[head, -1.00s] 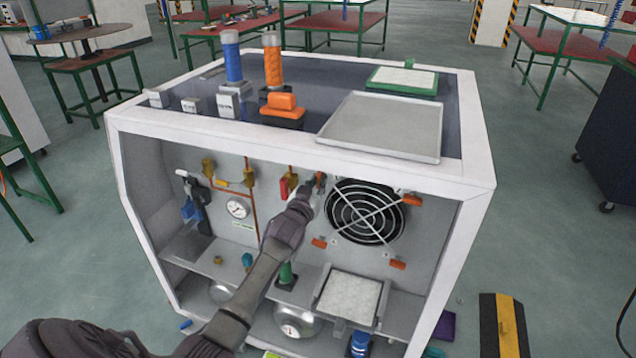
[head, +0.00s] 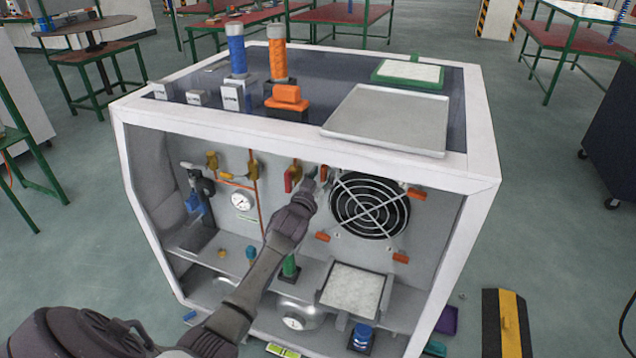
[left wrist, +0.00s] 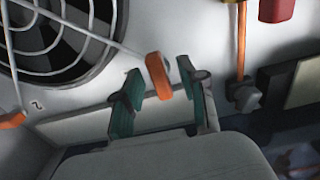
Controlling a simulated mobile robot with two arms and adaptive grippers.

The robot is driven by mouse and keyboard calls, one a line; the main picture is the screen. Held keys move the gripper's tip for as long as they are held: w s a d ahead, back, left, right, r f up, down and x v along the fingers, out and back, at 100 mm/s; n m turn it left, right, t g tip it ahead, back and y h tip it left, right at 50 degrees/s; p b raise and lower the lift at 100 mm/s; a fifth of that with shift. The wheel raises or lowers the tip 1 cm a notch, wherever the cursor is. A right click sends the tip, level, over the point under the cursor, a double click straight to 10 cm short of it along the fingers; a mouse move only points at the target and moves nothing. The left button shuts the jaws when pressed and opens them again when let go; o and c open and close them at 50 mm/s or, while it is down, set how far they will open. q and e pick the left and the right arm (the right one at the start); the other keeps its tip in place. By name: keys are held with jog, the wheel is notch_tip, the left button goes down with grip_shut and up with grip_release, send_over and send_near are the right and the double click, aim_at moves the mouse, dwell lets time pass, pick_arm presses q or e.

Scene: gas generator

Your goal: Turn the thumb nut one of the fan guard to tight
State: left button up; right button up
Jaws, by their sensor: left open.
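The fan guard (head: 369,207) is a round wire grille over a dark fan on the back panel. Orange thumb nuts sit around it: upper left (head: 323,173), upper right (head: 417,194), lower left (head: 322,237) and lower right (head: 400,258). My left gripper (head: 316,181) is at the upper-left nut. In the left wrist view, its green-padded fingers (left wrist: 160,92) are open, with that orange nut (left wrist: 157,76) in the gap between them. Contact with the nut cannot be told. The fan guard (left wrist: 60,30) is at upper left there. My right gripper is not in view.
The white cabinet frame (head: 480,180) surrounds the open front. A red-handled valve (head: 290,179) is close left of the gripper. A shelf tray (head: 355,287) and green-topped post (head: 289,268) stand below. A grey tray (head: 388,120) lies on top.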

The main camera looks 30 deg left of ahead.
pick_arm(q)
jog(key=v, duration=1.1)
jog(key=shift+s, duration=0.4)
jog(key=shift+f, duration=0.2)
jog(key=s+d+f+m+g+h, duration=0.1)
jog(key=s+d+f+g, duration=0.3)
jog(key=f, duration=0.9)
jog(key=s+d+f+m+g+h, duration=0.15)
jog(key=s+f, duration=0.45)
jog(key=f, duration=0.6)
jog(key=s+d+f+g+h, duration=0.1)
jog(key=s+d+f+g, duration=0.3)
jog(key=f, duration=0.9)
jog(key=s+d+f+g, duration=0.2)
jog(key=s+f, duration=0.3)
jog(key=s, duration=0.6)
jog(key=s+d+f+m+g, duration=0.1)
jog(key=s+f, duration=0.5)
jog(key=s, duration=0.6)
jog(key=s+d+f+m+g, duration=0.1)
jog(key=s+d+f+g, duration=0.3)
jog(key=s, duration=0.8)
notch_tip(320, 180, down, 2)
jog(key=shift+f+h, duration=0.2)
jog(key=shift+h, duration=0.25)
